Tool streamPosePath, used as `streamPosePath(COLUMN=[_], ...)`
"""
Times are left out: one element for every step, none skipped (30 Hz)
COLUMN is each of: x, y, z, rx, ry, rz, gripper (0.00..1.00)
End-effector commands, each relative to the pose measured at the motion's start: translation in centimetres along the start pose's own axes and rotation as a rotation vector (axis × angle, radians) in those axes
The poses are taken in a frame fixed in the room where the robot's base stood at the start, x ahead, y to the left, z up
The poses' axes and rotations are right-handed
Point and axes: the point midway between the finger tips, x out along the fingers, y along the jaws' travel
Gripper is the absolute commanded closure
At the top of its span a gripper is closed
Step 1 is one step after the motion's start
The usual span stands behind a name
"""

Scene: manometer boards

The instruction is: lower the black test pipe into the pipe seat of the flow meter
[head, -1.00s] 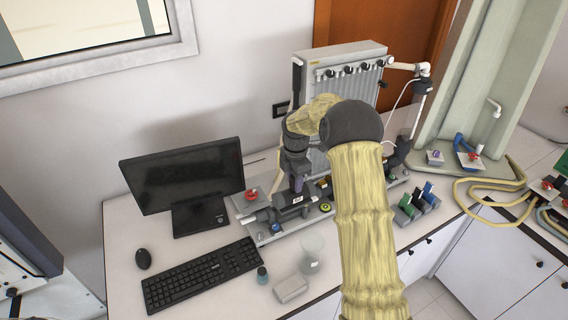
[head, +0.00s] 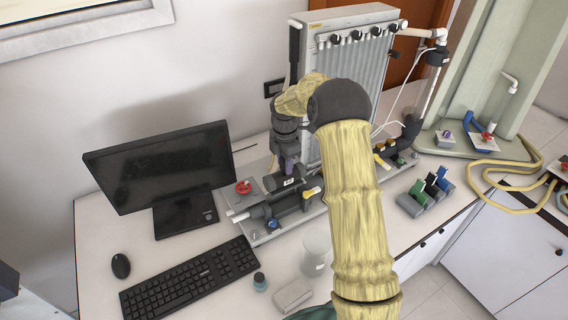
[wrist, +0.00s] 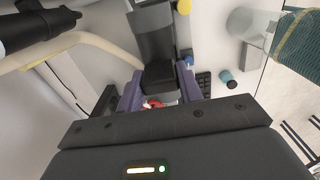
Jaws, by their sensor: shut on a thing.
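My gripper (head: 289,166) points down over the flow meter, its purple fingers shut on the black test pipe (head: 287,184), a dark cylinder with a white label. In the wrist view the two fingers of my gripper (wrist: 160,92) close on a black block of the pipe (wrist: 160,74), with a wider dark part beyond it. The flow meter's grey base plate (head: 238,207) lies on the bench below. The pipe is close above or against the dark fittings there; I cannot tell whether they touch. The pipe seat is not clearly seen under the pipe.
A red valve (head: 243,187) stands left of the pipe, and a manometer panel (head: 350,70) rises behind. A beaker (head: 316,250), small bottle (head: 260,281), keyboard (head: 190,280) and monitor (head: 160,175) are nearby. A rack with colored clips (head: 425,194) is at right.

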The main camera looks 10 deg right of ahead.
Motion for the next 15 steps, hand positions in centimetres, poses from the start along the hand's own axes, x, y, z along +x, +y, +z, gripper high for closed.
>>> streamPosePath(x=[-0.12, -0.15, -0.17, -0.17, -0.17, -0.17, -0.16, -0.15, -0.11, -0.07, 0.0, 0.09, 0.19, 0.3, 0.46], y=[0.05, 0.05, 0.05, 0.05, 0.05, 0.05, 0.05, 0.05, 0.05, 0.05, 0.04, 0.04, 0.04, 0.04, 0.03], z=[-0.03, -0.04, -0.04, -0.05, -0.05, -0.05, -0.05, -0.05, -0.05, -0.04, -0.05, -0.05, -0.05, -0.04, -0.04], rx=[-0.001, -0.001, -0.001, -0.001, -0.001, -0.001, -0.001, -0.001, -0.001, -0.001, -0.001, -0.001, -0.001, -0.001, -0.001], ry=[0.0, 0.0, 0.0, 0.0, 0.0, 0.0, 0.0, 0.0, 0.0, 0.0, 0.0, 0.0, 0.0, 0.0, 0.0], rz=[0.002, 0.001, 0.001, 0.001, 0.001, 0.001, 0.001, 0.001, 0.001, 0.001, 0.001, 0.001, 0.001, 0.001, 0.001], gripper=[1.0, 1.0, 1.0, 1.0, 1.0, 1.0, 1.0, 1.0, 1.0, 1.0, 1.0, 1.0, 1.0, 1.0, 1.0])
